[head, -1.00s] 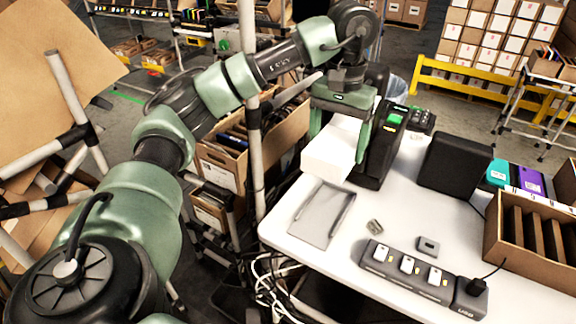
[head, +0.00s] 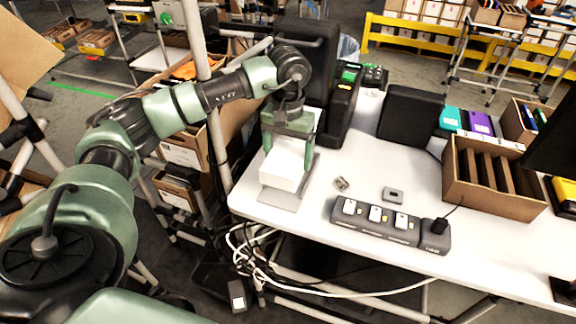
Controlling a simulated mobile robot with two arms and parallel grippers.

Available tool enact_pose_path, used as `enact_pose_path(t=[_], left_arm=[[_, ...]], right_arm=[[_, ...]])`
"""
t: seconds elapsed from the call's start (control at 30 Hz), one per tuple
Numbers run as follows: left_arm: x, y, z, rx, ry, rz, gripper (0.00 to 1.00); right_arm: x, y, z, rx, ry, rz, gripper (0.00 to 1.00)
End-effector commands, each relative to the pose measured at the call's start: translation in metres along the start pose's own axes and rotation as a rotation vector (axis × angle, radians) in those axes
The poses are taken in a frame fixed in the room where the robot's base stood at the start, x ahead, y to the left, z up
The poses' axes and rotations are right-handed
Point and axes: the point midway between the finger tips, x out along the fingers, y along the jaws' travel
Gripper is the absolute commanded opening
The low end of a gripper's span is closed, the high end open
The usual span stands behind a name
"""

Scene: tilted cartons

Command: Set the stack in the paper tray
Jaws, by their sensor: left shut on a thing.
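The stack of white paper (head: 283,172) is at the left end of the white table, between the green fingers of my left gripper (head: 286,160). My left gripper is shut on the stack from above. The paper tray (head: 280,200) is a flat grey tray directly below the stack, and its front and right edges show. The stack hides most of the tray. I cannot tell whether the stack touches the tray floor. My right gripper is not in view.
A black printer-like device (head: 342,108) stands behind the tray. A brown divided box (head: 490,190) stands farther right. The white tabletop (head: 320,200) is bare between tray and strip.

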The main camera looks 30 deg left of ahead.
Motion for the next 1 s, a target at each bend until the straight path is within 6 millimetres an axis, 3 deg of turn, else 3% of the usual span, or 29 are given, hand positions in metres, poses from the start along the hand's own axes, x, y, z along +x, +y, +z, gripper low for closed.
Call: enact_pose_path(t=[0.3, 1.0], left_arm=[[0.039, 0.0, 0.0, 0.0, 0.0, 0.0, 0.15], [0.054, 0.0, 0.0, 0.0, 0.002, 0.001, 0.15]], right_arm=[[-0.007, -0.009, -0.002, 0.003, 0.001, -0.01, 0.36], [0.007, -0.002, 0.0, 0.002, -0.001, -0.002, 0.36]])
